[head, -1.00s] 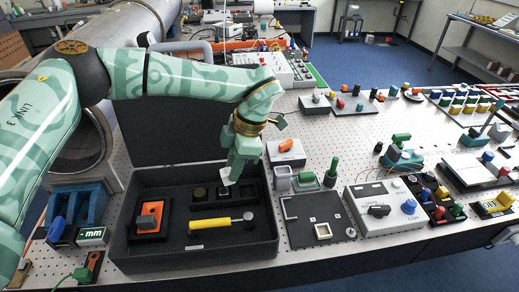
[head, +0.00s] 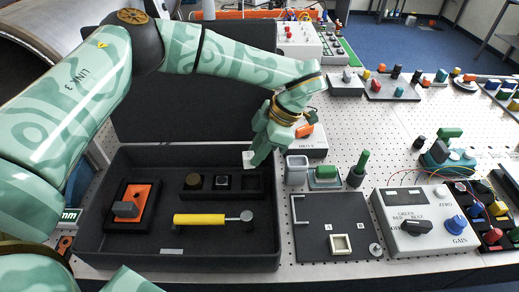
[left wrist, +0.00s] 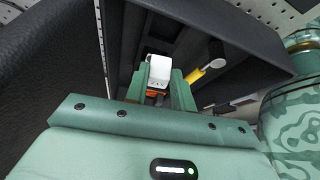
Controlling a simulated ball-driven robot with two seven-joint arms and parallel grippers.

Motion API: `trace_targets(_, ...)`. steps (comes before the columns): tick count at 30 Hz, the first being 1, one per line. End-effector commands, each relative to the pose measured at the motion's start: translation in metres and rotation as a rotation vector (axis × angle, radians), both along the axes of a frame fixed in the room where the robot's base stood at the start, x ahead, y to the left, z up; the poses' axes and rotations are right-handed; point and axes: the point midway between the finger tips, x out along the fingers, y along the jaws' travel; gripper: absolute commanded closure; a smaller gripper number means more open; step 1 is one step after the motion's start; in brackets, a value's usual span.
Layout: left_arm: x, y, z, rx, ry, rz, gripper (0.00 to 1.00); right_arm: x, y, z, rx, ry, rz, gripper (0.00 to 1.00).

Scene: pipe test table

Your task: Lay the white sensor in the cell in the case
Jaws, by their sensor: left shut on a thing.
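The white sensor (head: 249,159) is held in my left gripper (head: 257,160), which is shut on it. In the left wrist view the white sensor (left wrist: 159,70) sits between the green fingers. The open black case (head: 120,252) stands below. The right-hand cell (head: 251,183) looks empty. In the head view the sensor appears just above and behind this cell, apart from it; the exact height is hard to tell. My right gripper is not in view.
A yellow-handled tool (head: 205,220) lies in front of the cells. An orange and grey block (head: 130,205) sits at the case's left. The raised lid (head: 150,120) stands behind. Grey and green parts (head: 297,168) stand close to the case's right wall.

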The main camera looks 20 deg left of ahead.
Motion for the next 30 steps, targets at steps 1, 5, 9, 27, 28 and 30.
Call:
trace_targets(1, 0.0, 0.0, 0.001, -0.001, -0.001, 0.0, 0.98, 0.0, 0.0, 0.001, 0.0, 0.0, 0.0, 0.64)
trace_targets(5, 0.0, 0.0, 0.001, 0.0, 0.0, 0.0, 0.98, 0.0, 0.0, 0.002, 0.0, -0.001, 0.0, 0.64)
trace_targets(9, 0.002, -0.003, 0.001, 0.001, -0.001, 0.0, 0.98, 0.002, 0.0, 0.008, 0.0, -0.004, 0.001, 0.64)
trace_targets(27, 0.001, -0.002, -0.059, 0.001, 0.002, 0.0, 0.98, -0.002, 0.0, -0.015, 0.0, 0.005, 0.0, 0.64)
trace_targets(28, 0.001, -0.002, -0.061, 0.001, 0.002, 0.0, 0.98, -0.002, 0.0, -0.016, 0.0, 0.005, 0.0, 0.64)
trace_targets(30, 0.002, -0.002, -0.065, 0.001, 0.0, 0.001, 0.98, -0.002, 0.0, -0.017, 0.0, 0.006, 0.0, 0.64)
